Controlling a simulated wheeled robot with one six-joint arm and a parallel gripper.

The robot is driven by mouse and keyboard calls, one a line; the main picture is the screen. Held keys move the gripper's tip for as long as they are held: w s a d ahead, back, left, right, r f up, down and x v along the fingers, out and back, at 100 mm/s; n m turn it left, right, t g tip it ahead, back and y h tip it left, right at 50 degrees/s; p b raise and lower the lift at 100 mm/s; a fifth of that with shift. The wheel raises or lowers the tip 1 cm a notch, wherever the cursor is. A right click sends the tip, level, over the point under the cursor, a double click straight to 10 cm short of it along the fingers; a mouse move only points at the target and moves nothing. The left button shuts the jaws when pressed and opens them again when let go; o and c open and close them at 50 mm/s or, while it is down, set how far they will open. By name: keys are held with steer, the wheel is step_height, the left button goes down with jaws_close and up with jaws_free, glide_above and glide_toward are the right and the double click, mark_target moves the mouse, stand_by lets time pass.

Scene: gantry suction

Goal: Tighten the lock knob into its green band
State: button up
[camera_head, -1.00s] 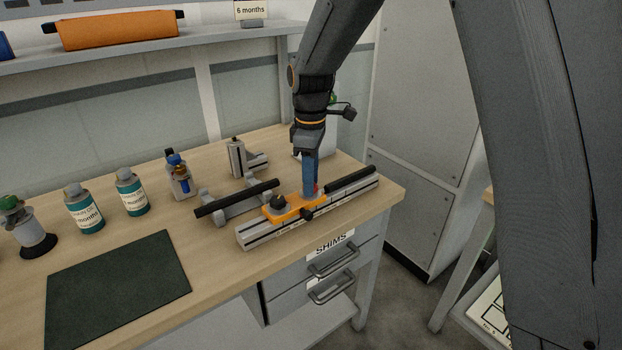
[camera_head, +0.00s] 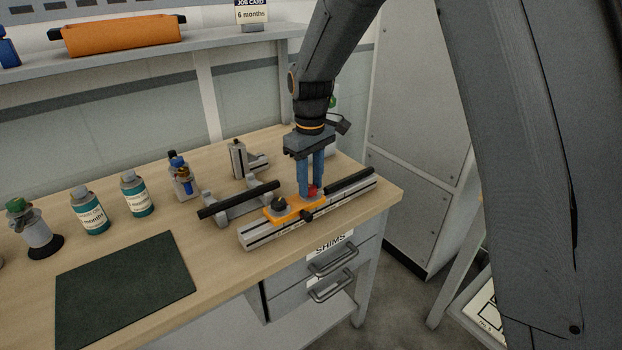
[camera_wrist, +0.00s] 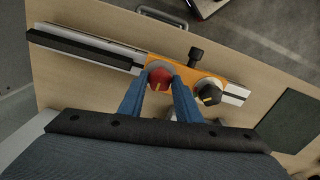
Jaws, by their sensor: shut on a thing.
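The red lock knob (camera_wrist: 160,78) sits on the orange carriage (camera_wrist: 183,68) of the grey rail, with a yellow mark on its top. My gripper (camera_wrist: 160,88) points down with its blue fingers shut on the red knob, one finger on each side. In the head view my gripper (camera_head: 311,191) stands over the right part of the carriage (camera_head: 285,216), and the red knob (camera_head: 313,190) shows partly between the fingers. I cannot make out a green band in either view.
The rail (camera_head: 255,238) lies near the bench's front right edge. A black-barred handle (camera_head: 238,199) lies behind it. Bottles (camera_head: 135,194) stand to the left, and a dark mat (camera_head: 125,290) lies at front left. A metal bracket (camera_head: 240,160) stands behind.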

mark_target(310, 187)
steer(key=shift+r+m+p, duration=0.1)
steer(key=shift+m+p, duration=0.25)
steer(key=shift+m, duration=0.95)
steer(key=shift+w, duration=0.1)
steer(key=o, duration=1.1)
steer(key=shift+c, duration=0.2)
steer(key=shift+r+b, duration=0.95)
steer(key=shift+r, duration=2.95)
